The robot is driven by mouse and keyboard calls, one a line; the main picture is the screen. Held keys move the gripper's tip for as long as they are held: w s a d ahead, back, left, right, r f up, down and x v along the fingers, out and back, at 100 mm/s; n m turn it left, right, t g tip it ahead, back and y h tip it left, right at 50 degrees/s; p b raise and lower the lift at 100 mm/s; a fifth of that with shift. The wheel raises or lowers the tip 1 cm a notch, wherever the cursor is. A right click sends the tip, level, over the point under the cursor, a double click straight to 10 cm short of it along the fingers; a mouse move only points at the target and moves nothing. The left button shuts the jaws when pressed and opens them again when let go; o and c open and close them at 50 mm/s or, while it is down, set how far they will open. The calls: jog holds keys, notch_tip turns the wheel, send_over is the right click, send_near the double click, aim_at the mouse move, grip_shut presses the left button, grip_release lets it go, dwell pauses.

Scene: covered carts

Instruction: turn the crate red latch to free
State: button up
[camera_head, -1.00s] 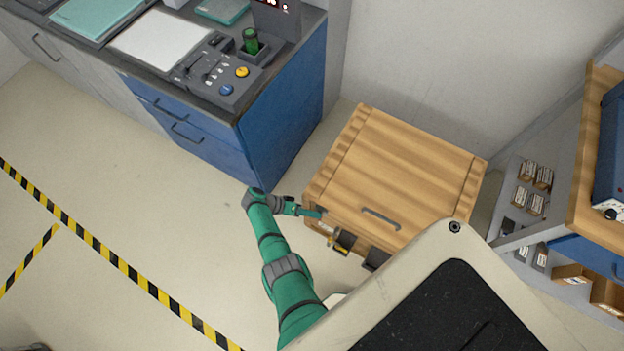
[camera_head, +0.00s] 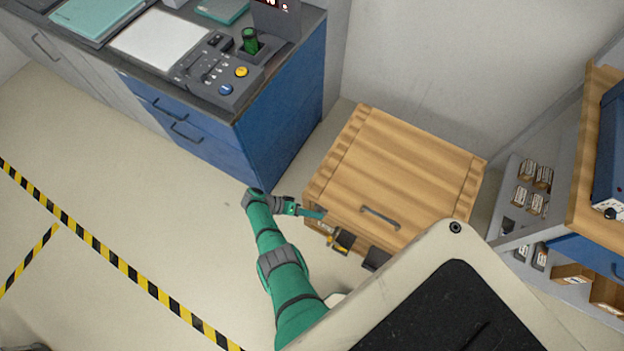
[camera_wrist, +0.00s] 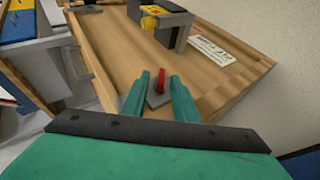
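The wooden crate (camera_head: 395,170) stands on the floor with its lid down and a grey handle on top. Its front face (camera_wrist: 120,45) fills much of the wrist view. There the red latch (camera_wrist: 160,80) stands on a small grey plate, between the two teal fingers of my gripper (camera_wrist: 160,90). The fingers are apart, one on each side of the latch, and I see no clear contact. In the head view my gripper (camera_head: 318,215) is at the crate's front left corner, and the red latch cannot be made out there.
A grey fitting with a yellow part (camera_wrist: 160,15) and a white label (camera_wrist: 212,50) are on the crate's front. A blue cabinet (camera_head: 285,110) with a control panel stands to the left. Shelves (camera_head: 525,200) stand to the right. Open floor (camera_head: 130,190) lies at left.

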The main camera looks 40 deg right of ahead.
jog(key=shift+w, duration=0.15)
jog(key=v, duration=1)
jog(key=shift+a+r, duration=0.25)
jog(key=shift+a, duration=0.05)
jog(key=shift+w, duration=0.1)
